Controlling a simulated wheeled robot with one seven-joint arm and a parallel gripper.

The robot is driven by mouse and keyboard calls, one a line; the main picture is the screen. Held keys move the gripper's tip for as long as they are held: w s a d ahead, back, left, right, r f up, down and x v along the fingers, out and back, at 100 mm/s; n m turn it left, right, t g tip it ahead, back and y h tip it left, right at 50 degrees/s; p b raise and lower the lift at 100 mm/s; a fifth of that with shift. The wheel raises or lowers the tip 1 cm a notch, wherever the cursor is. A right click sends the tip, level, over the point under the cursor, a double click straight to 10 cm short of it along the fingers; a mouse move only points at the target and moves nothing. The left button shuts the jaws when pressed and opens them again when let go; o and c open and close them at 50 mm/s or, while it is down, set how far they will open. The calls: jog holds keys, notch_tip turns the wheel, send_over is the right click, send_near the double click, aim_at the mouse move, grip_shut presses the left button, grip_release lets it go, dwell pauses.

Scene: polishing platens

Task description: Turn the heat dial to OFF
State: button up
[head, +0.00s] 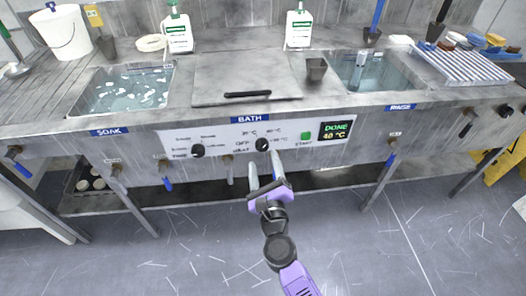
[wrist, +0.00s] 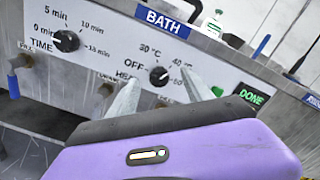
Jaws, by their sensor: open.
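The heat dial (head: 262,144) is a round black knob on the white panel under the BATH label. In the wrist view the heat dial (wrist: 159,76) has OFF printed at its left and temperature marks above and to its right. Its pointer is too small to read surely, though a light mark seems to face up and right. My gripper (head: 265,163) is open, its two grey fingers pointing at the panel just below and in front of the dial. In the wrist view the fingertips of my gripper (wrist: 160,82) stand either side of the dial, apparently not touching it.
The time dial (head: 197,151) is to the left. Taps with blue handles, such as the one at left (head: 166,176), stick out below the panel.

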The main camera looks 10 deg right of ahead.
aim_at(263, 148)
jog(key=shift+w+d+f+m+g+b, duration=0.1)
jog(key=shift+w+f+m+b, duration=0.35)
jog(key=shift+w, duration=0.8)
jog(key=shift+w+d+f+m+g+b, duration=0.15)
jog(key=shift+w+m, duration=0.45)
jog(key=shift+w, duration=0.65)
jog(key=shift+w+d+f+m+g+b, duration=0.1)
jog(key=shift+w+f+m+b, duration=0.3)
jog(key=shift+w, duration=0.85)
grip_shut()
